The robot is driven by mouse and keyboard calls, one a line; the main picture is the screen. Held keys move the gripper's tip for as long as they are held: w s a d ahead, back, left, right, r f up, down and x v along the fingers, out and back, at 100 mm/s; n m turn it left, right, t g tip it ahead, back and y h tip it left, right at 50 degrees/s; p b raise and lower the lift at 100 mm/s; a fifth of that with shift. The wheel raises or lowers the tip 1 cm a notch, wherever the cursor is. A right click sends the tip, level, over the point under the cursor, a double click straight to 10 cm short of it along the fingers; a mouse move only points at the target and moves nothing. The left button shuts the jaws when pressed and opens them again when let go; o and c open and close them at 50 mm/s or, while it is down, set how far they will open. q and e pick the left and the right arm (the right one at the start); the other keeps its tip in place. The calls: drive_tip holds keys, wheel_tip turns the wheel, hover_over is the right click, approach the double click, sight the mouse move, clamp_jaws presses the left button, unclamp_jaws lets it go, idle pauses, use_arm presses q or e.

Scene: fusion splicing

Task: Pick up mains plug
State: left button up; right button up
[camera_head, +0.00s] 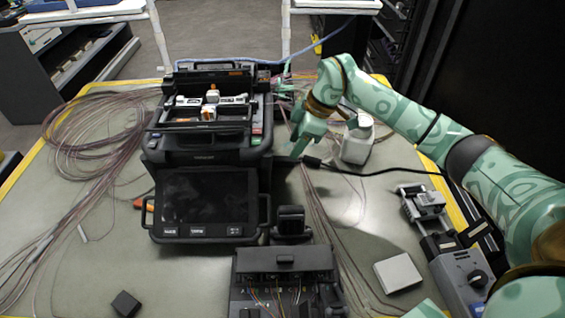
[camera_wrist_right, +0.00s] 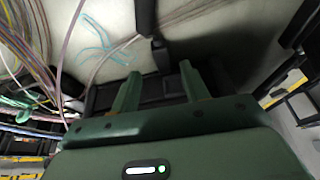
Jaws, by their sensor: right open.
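The black mains plug (camera_head: 312,162) lies on the bench mat just right of the splicer, with its black cable trailing to the right. In the right wrist view a black plug-like part (camera_wrist_right: 146,18) enters from the top, its narrower end (camera_wrist_right: 160,55) pointing toward the space between the fingers. My right gripper (camera_head: 302,146) points down right beside the plug in the head view. In the wrist view its two green fingers (camera_wrist_right: 162,90) are apart, and I see nothing clamped between them. My left gripper is not in view.
The black fusion splicer (camera_head: 205,150) stands close left of my right gripper. A white bottle (camera_head: 357,140) stands close on the right. Thin fibres cross the mat (camera_head: 115,250). A white box (camera_head: 397,273) and a grey device (camera_head: 462,275) are at the lower right.

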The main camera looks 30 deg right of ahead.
sight(287, 158)
drive_tip(key=b+x, duration=0.2)
drive_tip(key=x, duration=0.3)
drive_tip(key=shift+f+b, duration=0.25)
drive_tip(key=shift+b, duration=0.05)
drive_tip(key=shift+s+r, duration=0.1)
drive_tip(key=shift+r, duration=0.1)
drive_tip(key=shift+c, duration=0.3)
clamp_jaws()
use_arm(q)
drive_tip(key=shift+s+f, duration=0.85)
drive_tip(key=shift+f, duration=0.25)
